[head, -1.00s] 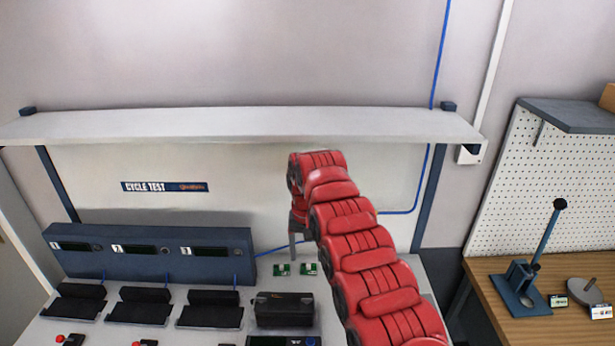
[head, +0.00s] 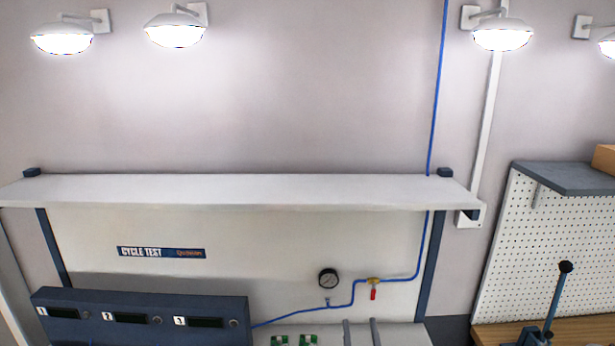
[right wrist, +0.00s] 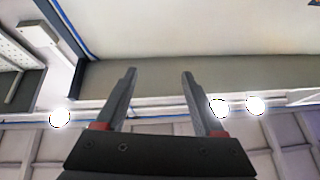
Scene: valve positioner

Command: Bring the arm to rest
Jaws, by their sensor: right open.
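My right gripper (head: 361,328) shows only as two grey fingertips at the bottom edge of the head view, pointing up in front of the bench's back panel. In the right wrist view its two fingers (right wrist: 158,75) are spread apart with nothing between them. The rest of my right arm is below the head view. My left arm and gripper are not in view.
A white shelf (head: 240,190) spans the bench above the panel. A gauge (head: 328,278) and a red-handled valve (head: 373,290) sit on a blue line behind the fingertips. A dark numbered unit (head: 140,318) is at left, a lever press (head: 556,300) at right.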

